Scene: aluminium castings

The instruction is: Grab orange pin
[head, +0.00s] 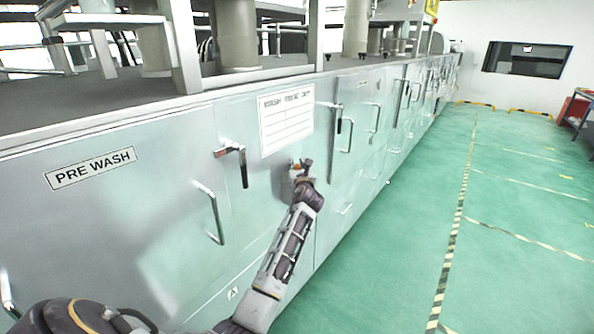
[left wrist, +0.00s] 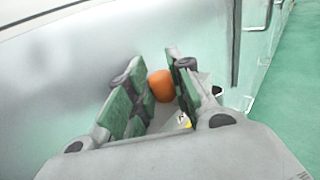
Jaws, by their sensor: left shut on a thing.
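The orange pin (left wrist: 161,86) shows as a rounded orange end between the two fingers of my left gripper (left wrist: 155,85) in the left wrist view. My left gripper is shut on it. In the head view a small bit of the orange pin (head: 296,167) shows at the tip of my left gripper (head: 304,169), close to the metal panel below the white sign. Most of the pin is hidden by the fingers, and I cannot tell whether it still sits in the panel. My right gripper does not show in either view.
A long metal machine (head: 130,215) runs along the left, with a PRE WASH label (head: 91,168), a white sign (head: 286,118) and several protruding handles, one (head: 212,213) left of my gripper. The green floor (head: 400,250) to the right is clear, with striped tape (head: 452,235).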

